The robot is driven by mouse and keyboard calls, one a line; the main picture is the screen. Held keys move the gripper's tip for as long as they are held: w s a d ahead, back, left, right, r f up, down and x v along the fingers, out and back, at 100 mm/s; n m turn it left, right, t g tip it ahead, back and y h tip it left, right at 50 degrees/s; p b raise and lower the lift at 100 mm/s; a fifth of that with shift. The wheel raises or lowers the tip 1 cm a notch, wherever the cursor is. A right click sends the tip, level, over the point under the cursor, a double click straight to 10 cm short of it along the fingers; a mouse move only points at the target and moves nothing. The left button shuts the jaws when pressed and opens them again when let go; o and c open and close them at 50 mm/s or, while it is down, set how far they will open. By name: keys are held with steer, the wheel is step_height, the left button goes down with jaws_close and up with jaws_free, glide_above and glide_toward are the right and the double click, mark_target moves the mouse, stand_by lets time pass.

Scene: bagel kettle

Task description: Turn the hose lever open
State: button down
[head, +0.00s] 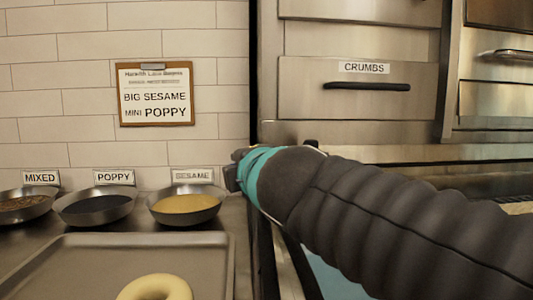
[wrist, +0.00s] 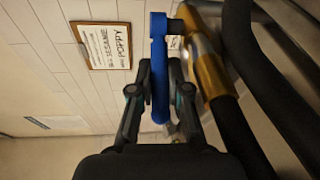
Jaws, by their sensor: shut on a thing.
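In the wrist view a blue hose lever (wrist: 159,62) runs up the picture between the two fingers of my gripper (wrist: 160,92), which is shut on it. The lever's upper end meets a dark fitting beside a brass valve body (wrist: 207,68). A black hose (wrist: 248,135) runs down from the brass part. In the head view my sleeved arm reaches in from the right; the lever and valve cannot be made out there, and the fingers are mostly hidden.
In the head view, bowls of mixed, poppy (head: 95,207) and sesame (head: 187,204) toppings stand left of my arm. A tray (head: 210,270) with a bagel (head: 155,288) is in front. A steel unit with a crumbs drawer (head: 360,103) stands behind. A clipboard (head: 155,94) hangs on the tiled wall.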

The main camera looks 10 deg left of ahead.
stand_by(0.4)
steer(key=c, duration=1.1)
jaws_free()
steer(key=shift+f, duration=0.1)
steer(key=shift+w+f+b, duration=0.1)
steer(key=shift+f+b, duration=0.1)
steer(key=shift+b, duration=0.45)
